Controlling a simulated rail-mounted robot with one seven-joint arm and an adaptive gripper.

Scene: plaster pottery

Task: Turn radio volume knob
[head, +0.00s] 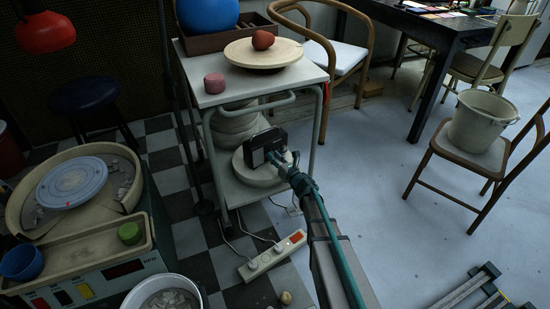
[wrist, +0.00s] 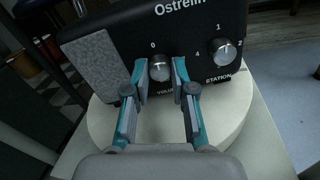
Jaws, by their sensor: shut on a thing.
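The radio (wrist: 190,30) is a black box with a grey speaker patch, dials and white lettering. It sits on a round white plaster piece (wrist: 232,128) and shows in the head view (head: 256,148) on the trolley's lower level. The silver volume knob (wrist: 159,67) is at the lower middle of its front, with a 0 above it and its label partly hidden. My gripper (wrist: 160,72) has its teal fingers on either side of this knob, shut on it. In the head view my gripper (head: 278,161) reaches the radio's front. A second silver knob (wrist: 223,55), marked STATION, is to the right, clear of the fingers.
A power strip (head: 272,256) with cables lies on the floor below. A pottery wheel (head: 40,228) stands left.

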